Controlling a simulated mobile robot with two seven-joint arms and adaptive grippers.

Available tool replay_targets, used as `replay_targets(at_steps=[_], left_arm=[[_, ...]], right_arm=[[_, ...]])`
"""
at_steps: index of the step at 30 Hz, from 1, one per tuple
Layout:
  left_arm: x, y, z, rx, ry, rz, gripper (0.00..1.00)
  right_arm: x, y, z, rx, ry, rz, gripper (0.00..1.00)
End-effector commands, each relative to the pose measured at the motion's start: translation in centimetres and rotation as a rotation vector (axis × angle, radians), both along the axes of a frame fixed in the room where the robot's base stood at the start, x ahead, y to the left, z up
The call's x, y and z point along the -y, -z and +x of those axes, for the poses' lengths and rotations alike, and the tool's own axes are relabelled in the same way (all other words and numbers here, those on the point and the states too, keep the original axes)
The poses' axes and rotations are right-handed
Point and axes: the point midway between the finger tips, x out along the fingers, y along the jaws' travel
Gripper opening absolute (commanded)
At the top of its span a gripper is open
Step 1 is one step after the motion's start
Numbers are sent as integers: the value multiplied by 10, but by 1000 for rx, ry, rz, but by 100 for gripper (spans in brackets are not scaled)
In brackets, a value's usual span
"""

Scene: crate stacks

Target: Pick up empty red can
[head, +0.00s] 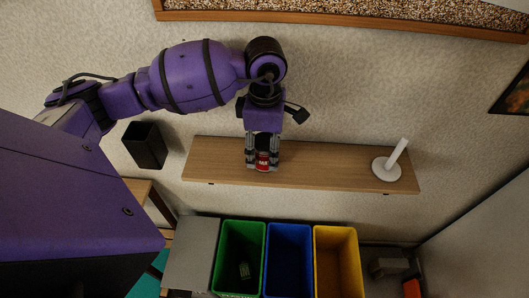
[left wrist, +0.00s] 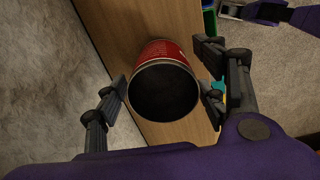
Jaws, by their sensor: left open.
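The red can (head: 263,162) stands on the wooden shelf (head: 330,174) on the wall, left of the shelf's middle. In the left wrist view the can (left wrist: 160,52) shows its open top and dark, empty inside, with a red label on its side. My left gripper (head: 263,163) is open, with one finger on each side of the can. In the left wrist view the left gripper (left wrist: 163,94) has its fingertips beside the can's rim; a small gap shows on the left, and the right finger is very close. I cannot tell whether it touches.
A white stand (head: 387,168) with a slanted rod is at the shelf's right end. Below are a green bin (head: 240,230) with an item inside, a blue bin (head: 289,232) and a yellow bin (head: 337,235). A black container (head: 146,146) is left of the shelf.

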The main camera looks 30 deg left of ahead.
Motion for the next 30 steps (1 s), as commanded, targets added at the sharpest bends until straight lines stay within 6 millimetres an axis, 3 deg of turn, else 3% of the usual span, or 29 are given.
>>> replay_targets(at_steps=[3,10,20,30], left_arm=[[0,10,-1,-1,0,1,65],[0,12,0,0,0,1,65],[0,11,0,0,0,1,22],[0,7,0,1,0,0,21]], right_arm=[[-1,-2,3,7,-2,0,43],[-2,-3,10,18,-5,2,43],[-2,-4,13,23,-8,2,43],[-1,-2,5,10,-5,0,43]])
